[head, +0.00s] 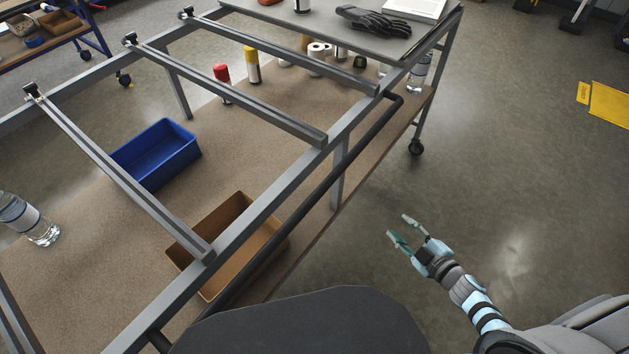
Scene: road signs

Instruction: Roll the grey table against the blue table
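The grey table (268,200) is a long wheeled frame of grey metal bars filling the left and middle of the head view. It has a brown speckled lower shelf, a grey top at the far end and a dark handle rail along its near side. The blue table (78,42), with blue legs and casters, shows in part at the top left, with a floor gap between the two. My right gripper (397,225) is open and empty over the floor, right of the grey table and apart from its rail. My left gripper is out of view.
The lower shelf carries a blue bin (158,152), a brown bin (222,235), spray cans and bottles. Dark gloves (375,20) lie on the grey top. A yellow sign (608,103) lies at right. The floor between is clear.

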